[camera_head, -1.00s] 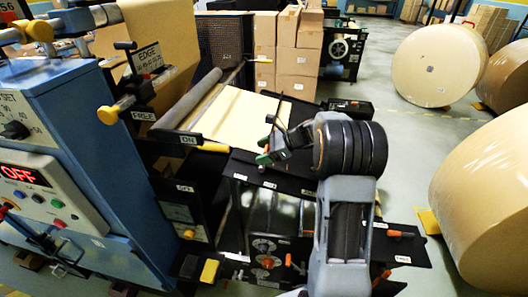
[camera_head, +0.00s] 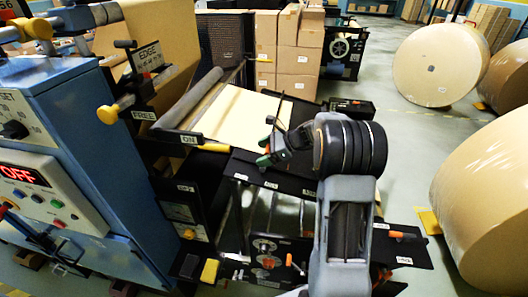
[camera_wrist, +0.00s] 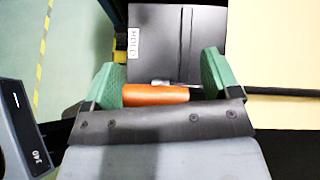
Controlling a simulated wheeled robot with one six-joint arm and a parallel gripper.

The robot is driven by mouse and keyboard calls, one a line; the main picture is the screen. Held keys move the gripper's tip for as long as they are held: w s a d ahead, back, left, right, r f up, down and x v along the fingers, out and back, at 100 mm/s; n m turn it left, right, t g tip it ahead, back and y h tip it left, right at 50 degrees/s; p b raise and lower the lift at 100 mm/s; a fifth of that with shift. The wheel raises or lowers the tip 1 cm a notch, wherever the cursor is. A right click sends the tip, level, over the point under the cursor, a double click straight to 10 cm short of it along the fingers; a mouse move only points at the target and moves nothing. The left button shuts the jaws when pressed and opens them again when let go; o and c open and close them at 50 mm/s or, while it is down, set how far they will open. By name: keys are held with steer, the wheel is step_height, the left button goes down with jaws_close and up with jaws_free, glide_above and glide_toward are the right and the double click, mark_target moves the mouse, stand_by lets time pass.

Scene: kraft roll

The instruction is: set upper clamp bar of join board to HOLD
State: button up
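My gripper (camera_wrist: 160,80) has green finger pads, and in the wrist view they stand wide apart. An orange handle (camera_wrist: 155,95) lies crosswise between the pads, close to the left one with a gap at the right one. I cannot tell if it touches either pad. A grey metal piece shows just beyond the handle. Beyond that is a dark plate (camera_wrist: 172,45) with a HOLD label (camera_wrist: 133,43). In the head view, my gripper (camera_head: 271,152) is over the black board with white labels (camera_head: 285,178). The clamp bar's full shape and setting are hidden.
A blue cabinet (camera_head: 90,140) with a red OFF display stands at left. A cream sheet (camera_head: 236,115) lies beside a grey roller (camera_head: 187,98). Cardboard boxes (camera_head: 300,55) stand behind. Large kraft rolls (camera_head: 490,200) stand at right, with open floor between.

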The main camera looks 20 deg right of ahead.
steer(key=shift+o, duration=0.7)
steer(key=shift+s+r, duration=0.1)
steer(key=shift+r, duration=0.05)
steer(key=b+v, duration=0.2)
steer(key=v, duration=1.2)
steer(key=shift+c, duration=0.3)
